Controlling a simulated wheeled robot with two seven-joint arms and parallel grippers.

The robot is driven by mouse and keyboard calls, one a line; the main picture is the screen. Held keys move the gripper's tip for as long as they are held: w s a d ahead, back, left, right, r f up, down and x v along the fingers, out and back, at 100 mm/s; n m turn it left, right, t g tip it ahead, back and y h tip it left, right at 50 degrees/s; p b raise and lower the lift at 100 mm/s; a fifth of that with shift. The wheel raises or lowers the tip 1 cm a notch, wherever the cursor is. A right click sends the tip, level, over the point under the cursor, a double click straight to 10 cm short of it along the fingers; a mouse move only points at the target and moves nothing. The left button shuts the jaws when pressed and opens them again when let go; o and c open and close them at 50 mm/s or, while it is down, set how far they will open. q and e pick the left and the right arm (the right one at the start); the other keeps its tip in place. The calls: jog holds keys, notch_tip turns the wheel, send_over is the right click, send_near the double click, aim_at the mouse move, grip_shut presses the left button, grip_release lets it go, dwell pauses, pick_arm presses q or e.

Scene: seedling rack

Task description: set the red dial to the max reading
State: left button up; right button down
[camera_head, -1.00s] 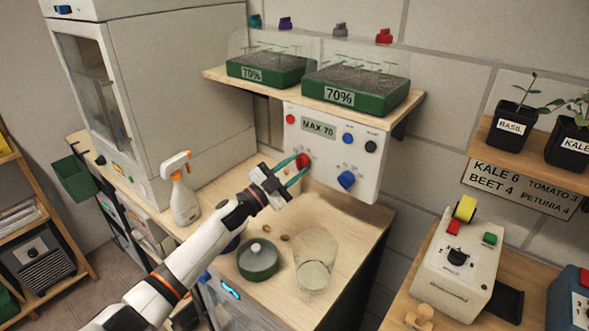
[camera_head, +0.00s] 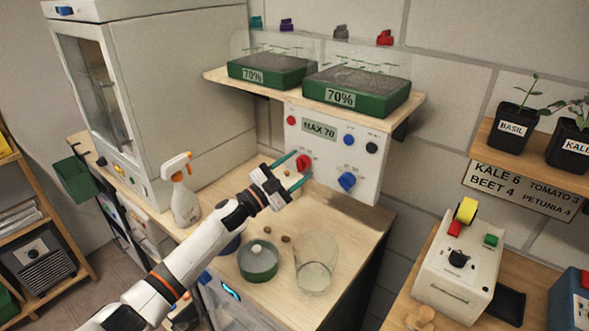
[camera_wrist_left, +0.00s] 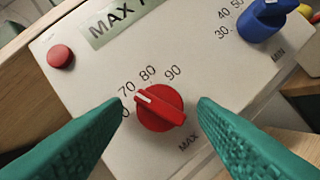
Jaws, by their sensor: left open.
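The red dial (camera_head: 304,162) is on the front of a white control panel (camera_head: 361,189). In the left wrist view the red dial (camera_wrist_left: 161,108) has a white mark pointing up-left, near 70; 80 and 90 lie clockwise of it and MAX is printed below right. My left gripper (camera_head: 303,164) is open in front of the panel. In the left wrist view my left gripper's green fingers (camera_wrist_left: 162,101) are on either side of the dial, with gaps showing. A "MAX 70" label (camera_head: 319,128) is above the dial. My right gripper is not in view.
A blue dial (camera_head: 347,181) is right of the red one, and a red button (camera_head: 291,120) is above left. A shelf (camera_head: 392,120) with green trays overhangs the panel.

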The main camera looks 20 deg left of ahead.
pick_arm(q)
jog(key=b+v, duration=0.3)
jog(key=v, duration=0.9)
